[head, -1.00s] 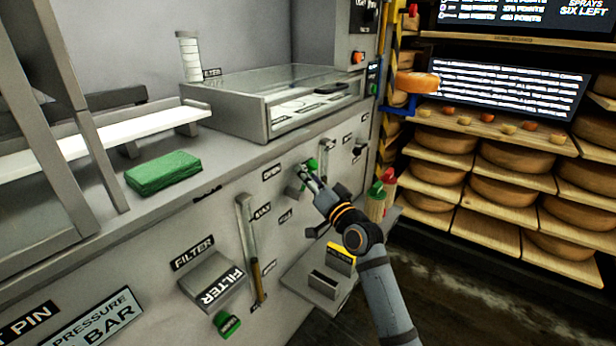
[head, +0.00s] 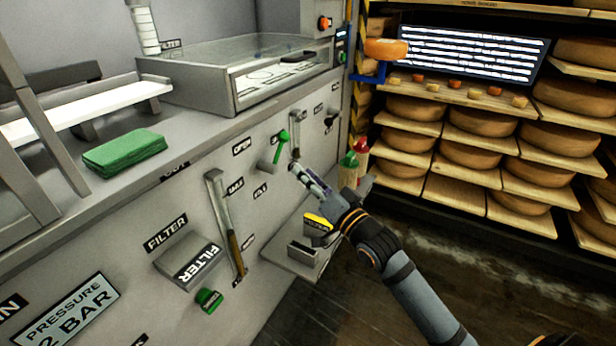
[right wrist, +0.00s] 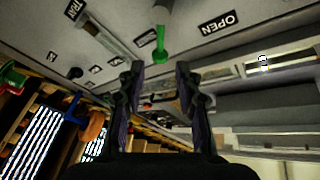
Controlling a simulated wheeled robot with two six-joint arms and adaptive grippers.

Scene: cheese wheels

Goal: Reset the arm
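My right gripper (head: 298,174) is in front of the machine's front panel, to the right of and below the green-tipped lever (head: 283,135). In the right wrist view its two fingers stand apart with nothing between them, so the gripper (right wrist: 160,70) is open and empty. The green lever (right wrist: 160,45) shows beyond the fingertips, apart from them, near the OPEN label (right wrist: 218,22). My right arm (head: 400,280) reaches in from the lower right. My left gripper is in neither view.
A long metal lever (head: 222,215) and a FILTER box (head: 190,262) stick out of the panel. A small shelf (head: 290,262) juts out below my gripper. Green and red bottles (head: 350,170) stand just beyond it. Cheese racks (head: 455,185) fill the right. Open floor lies at the lower right.

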